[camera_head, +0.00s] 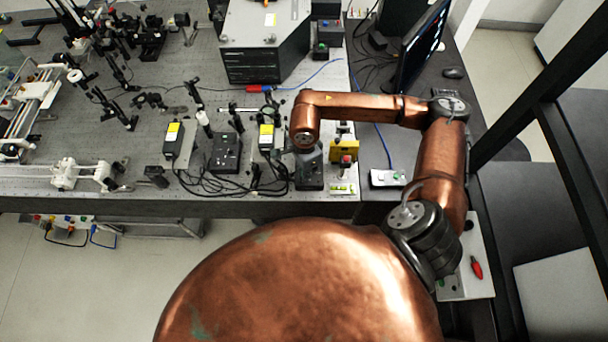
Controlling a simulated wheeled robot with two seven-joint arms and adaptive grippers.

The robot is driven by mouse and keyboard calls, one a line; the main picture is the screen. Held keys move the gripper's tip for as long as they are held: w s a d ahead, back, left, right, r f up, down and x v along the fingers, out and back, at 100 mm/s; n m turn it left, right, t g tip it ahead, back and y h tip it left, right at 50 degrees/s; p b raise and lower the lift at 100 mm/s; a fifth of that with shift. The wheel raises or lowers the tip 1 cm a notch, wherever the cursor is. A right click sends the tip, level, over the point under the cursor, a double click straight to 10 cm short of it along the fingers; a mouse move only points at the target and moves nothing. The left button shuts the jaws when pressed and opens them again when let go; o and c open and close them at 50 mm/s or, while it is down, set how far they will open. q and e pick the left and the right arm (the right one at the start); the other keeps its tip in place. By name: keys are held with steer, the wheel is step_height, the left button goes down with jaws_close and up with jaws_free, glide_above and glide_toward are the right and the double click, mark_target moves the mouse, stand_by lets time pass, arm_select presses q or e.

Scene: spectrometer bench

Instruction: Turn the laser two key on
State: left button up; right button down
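My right arm reaches in from the right and bends down over the bench's front edge. My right gripper (306,156) points down at a black control box (311,180) there, and hides its upper part. I cannot tell whether the fingers touch the box or whether they are open or shut. A second black control box (226,153) stands to the left, uncovered. No key can be made out on either box, and no label tells which is laser two. Two laser heads with yellow labels, one left (175,142) and one right (267,140), stand near the boxes. My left gripper is not in view.
Black cables (235,190) loop between the boxes near the front edge. A monitor (420,45) stands behind my arm. Optics (125,115) fill the bench's left side.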

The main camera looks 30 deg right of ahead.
steer(key=m+b, duration=0.2)
steer(key=m, duration=0.1)
steer(key=shift+f+m, duration=0.1)
steer(key=shift+m, duration=0.2)
steer(key=shift+s+m+b, duration=0.15)
steer(key=shift+m+b, duration=0.65)
steer(key=shift+m, duration=0.3)
steer(key=c, duration=2.2)
jaws_free()
steer(key=shift+o, duration=0.2)
steer(key=shift+r, duration=0.2)
step_height(320, 180, up, 12)
